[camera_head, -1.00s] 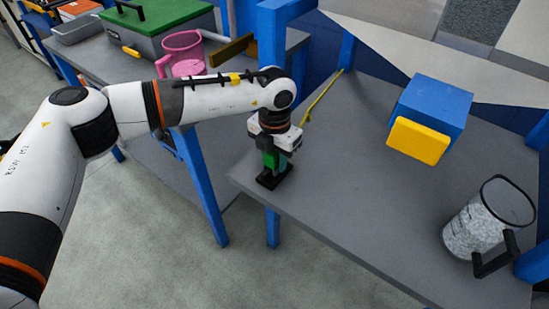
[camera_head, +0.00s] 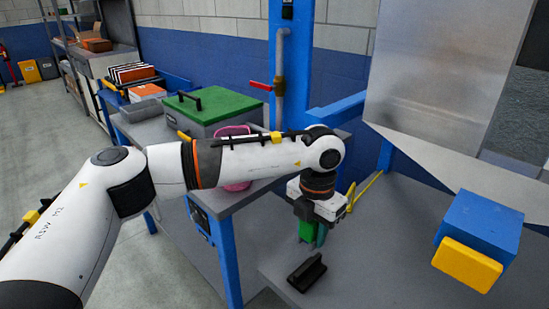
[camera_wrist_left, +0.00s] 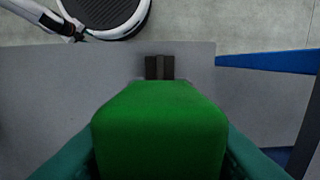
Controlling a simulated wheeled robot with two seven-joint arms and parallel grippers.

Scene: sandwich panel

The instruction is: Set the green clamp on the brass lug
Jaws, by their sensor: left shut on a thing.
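The green clamp (camera_head: 306,231) is between the fingers of my left gripper (camera_head: 313,233), which is shut on it and points down. The clamp hangs above the grey table, apart from a black holder (camera_head: 307,271) just below it. In the left wrist view the clamp (camera_wrist_left: 160,130) fills the lower middle as a green block between teal fingers, with the black holder (camera_wrist_left: 159,67) beyond it. A brass-coloured fitting (camera_head: 279,87) with a red lever sits on a pipe on the blue post; I cannot tell whether it is the lug. My right gripper is out of view.
A blue box with a yellow front (camera_head: 480,235) stands right on the grey table (camera_head: 385,270). A yellow rod (camera_head: 366,189) lies behind my gripper. A pink container (camera_head: 233,184) and a green-lidded case (camera_head: 215,106) stand on the left bench, partly behind my arm.

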